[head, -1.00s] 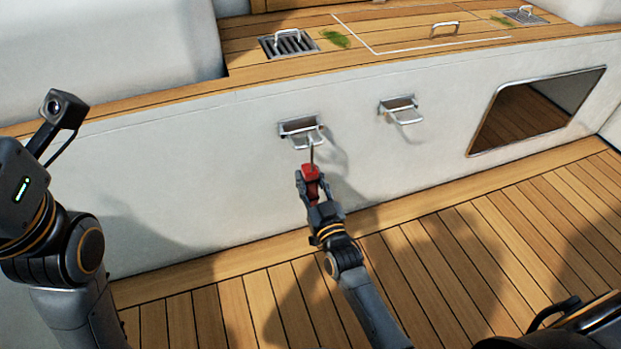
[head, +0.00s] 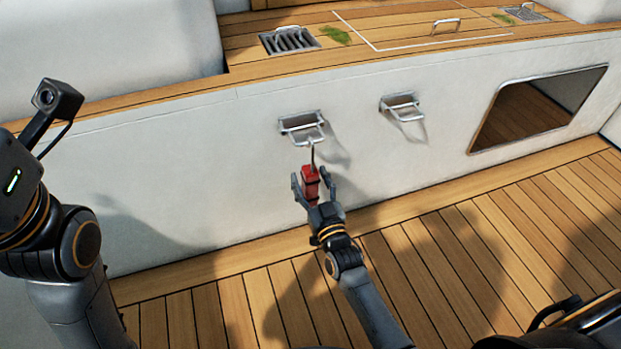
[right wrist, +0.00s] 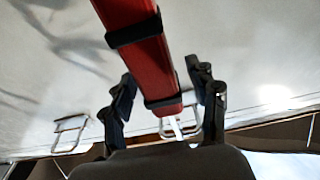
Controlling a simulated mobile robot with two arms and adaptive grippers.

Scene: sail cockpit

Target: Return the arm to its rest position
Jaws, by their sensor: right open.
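My right gripper (head: 312,180) is open, with its fingers spread on either side of a red tool (head: 310,186). The tool has a thin metal rod pointing up towards the left metal bracket (head: 303,127) on the white wall. I cannot tell whether the rod touches the bracket. In the right wrist view the red tool (right wrist: 142,45), with black bands, lies between the open fingers (right wrist: 163,88), with a gap visible beside the right finger. My left arm stands at the left edge of the head view; its gripper is out of the picture.
A second metal bracket (head: 402,108) is on the wall to the right, then a dark framed opening (head: 535,108). A wooden ledge (head: 390,30) with a grate (head: 289,40) runs above. The plank floor (head: 460,260) below is clear.

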